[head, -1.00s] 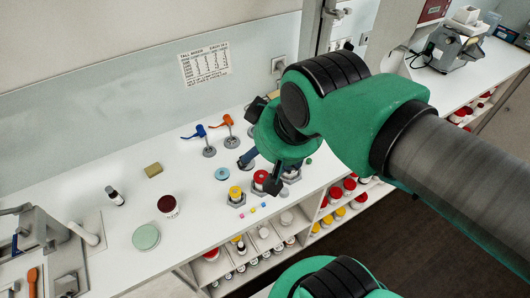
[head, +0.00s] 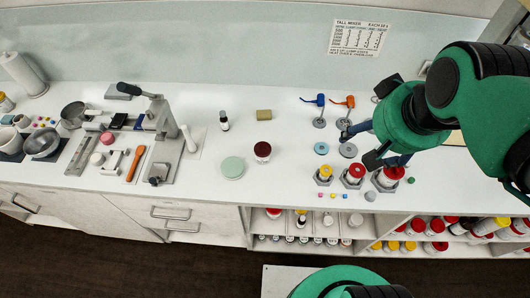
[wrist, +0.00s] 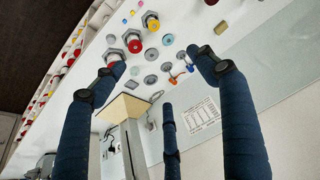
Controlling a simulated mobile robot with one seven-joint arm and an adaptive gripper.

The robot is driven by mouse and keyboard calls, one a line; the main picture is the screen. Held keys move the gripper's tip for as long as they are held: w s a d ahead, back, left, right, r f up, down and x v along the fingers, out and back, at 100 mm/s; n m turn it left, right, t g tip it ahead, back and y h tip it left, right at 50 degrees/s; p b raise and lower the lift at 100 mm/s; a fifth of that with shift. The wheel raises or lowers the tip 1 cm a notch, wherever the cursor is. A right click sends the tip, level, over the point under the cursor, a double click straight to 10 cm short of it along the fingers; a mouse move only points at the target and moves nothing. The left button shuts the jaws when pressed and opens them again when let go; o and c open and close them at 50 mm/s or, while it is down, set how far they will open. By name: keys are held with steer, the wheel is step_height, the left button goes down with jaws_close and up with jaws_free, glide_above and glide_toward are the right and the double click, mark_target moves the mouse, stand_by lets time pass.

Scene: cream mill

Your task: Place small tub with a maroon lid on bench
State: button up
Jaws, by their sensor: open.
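The small tub with a maroon lid (head: 262,150) stands upright on the white bench (head: 290,182) in the head view, just right of a pale green disc. My gripper (head: 358,147) is open and seems empty, above the bench to the right of that tub, near the grey and blue discs. In the wrist view the spread blue fingers of my gripper (wrist: 157,68) have nothing between them.
Tubs with yellow (head: 324,172) and red (head: 354,171) lids sit in grey holders below my gripper. Blue (head: 318,101) and orange (head: 345,101) levered tools stand behind. Bare bench surrounds the maroon-lidded tub.

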steer(key=w+a+f+g, duration=0.1)
steer(key=w+a+f, duration=0.2)
steer(key=w+a, duration=0.35)
steer(key=n+g, duration=0.2)
steer(key=g, duration=0.2)
glide_above(262, 149)
step_height(262, 149, down, 20)
steer(key=shift+p, duration=0.45)
steer(key=shift+f+b, duration=0.45)
steer(key=shift+f, duration=3.8)
